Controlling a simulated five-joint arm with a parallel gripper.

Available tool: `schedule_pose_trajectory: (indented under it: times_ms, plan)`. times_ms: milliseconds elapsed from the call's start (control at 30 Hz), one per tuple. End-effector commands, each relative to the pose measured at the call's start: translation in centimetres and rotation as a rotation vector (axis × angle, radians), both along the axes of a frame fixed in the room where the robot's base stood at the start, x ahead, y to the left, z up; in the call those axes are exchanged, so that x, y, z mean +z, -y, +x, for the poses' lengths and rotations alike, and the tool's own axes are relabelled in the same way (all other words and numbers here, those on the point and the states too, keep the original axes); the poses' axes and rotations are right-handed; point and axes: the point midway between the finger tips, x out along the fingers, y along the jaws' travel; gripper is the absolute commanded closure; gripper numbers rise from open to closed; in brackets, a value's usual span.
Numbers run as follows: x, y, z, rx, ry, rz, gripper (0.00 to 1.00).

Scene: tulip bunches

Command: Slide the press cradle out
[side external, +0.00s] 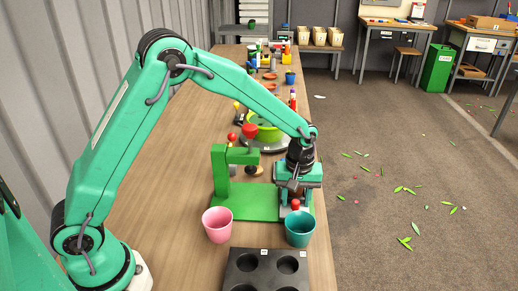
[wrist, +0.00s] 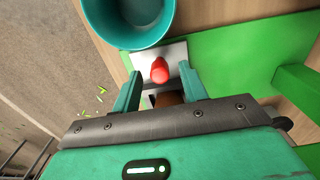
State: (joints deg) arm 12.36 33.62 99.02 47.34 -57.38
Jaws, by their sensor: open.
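The green press (side external: 232,200) stands on the bench, with an upright post, an arm and a red ball on top. The press cradle is a grey slide (wrist: 172,52) with a red knob (wrist: 160,70), at the right end of the green base. The knob also shows in the side view (side external: 295,204), just under my gripper (side external: 296,194). My gripper (wrist: 160,72) is open, and the knob appears between its two fingers in the wrist view. I see gaps on both sides of the knob. Part of the slide is hidden behind my gripper.
A teal pot (side external: 300,228) stands right in front of the cradle and shows close by in the wrist view (wrist: 130,22). A pink pot (side external: 217,224) stands to its left. A dark tray with round holes (side external: 266,272) lies nearer. The bench edge is close on the right.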

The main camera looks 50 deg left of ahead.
Motion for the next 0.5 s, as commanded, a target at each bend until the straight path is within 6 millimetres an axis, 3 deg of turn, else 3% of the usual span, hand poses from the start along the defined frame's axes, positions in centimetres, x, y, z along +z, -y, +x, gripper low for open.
schedule_pose_trajectory:
  times_ms: [233, 500]
  plan:
    - [1.8, 0.0, 0.0, 0.000, 0.002, -0.001, 0.57]
    - [5.3, 0.0, 0.1, 0.000, 0.005, -0.001, 0.57]
